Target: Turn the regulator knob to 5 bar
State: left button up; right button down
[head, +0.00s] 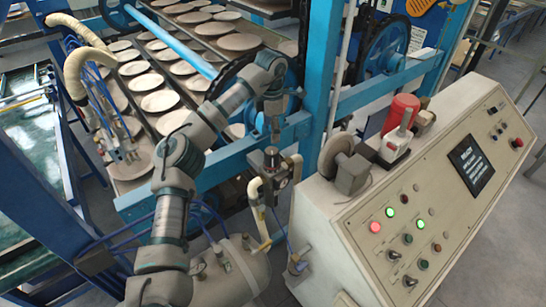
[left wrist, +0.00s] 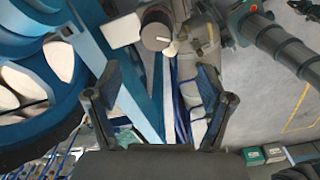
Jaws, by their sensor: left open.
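The regulator knob (head: 271,155) is a small dark cap on top of the regulator, beside the blue frame and left of the control panel. In the left wrist view, a round dark knob with a brownish face (left wrist: 156,30) shows near the top, beyond the fingertips. My left gripper (head: 275,122) points down just above the regulator in the head view. In the left wrist view my left gripper (left wrist: 160,70) has its two fingers wide apart, with nothing between them. It appears apart from the knob. The pressure reading cannot be made out. My right gripper is not in view.
The beige control panel (head: 335,215) with lit buttons stands close on the right, with a red cylinder (head: 401,112) on top. A blue upright post (head: 320,75) is right behind the gripper. Racks of round plates (head: 160,101) fill the back left. A tank (head: 235,270) sits below.

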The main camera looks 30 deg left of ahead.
aim_at(271, 150)
pick_arm(q)
jog(key=f, duration=0.5)
jog(key=shift+w+d, duration=0.1)
jog(key=shift+w, duration=0.3)
jog(key=f, duration=0.5)
jog(key=f+p, duration=0.1)
jog(key=f, duration=0.1)
jog(key=shift+a+f, duration=0.3)
jog(key=shift+w+d+f, duration=0.1)
jog(key=shift+f, duration=0.35)
jog(key=shift+w+d, duration=0.1)
jog(key=shift+d, duration=0.05)
jog(key=c, duration=1.2)
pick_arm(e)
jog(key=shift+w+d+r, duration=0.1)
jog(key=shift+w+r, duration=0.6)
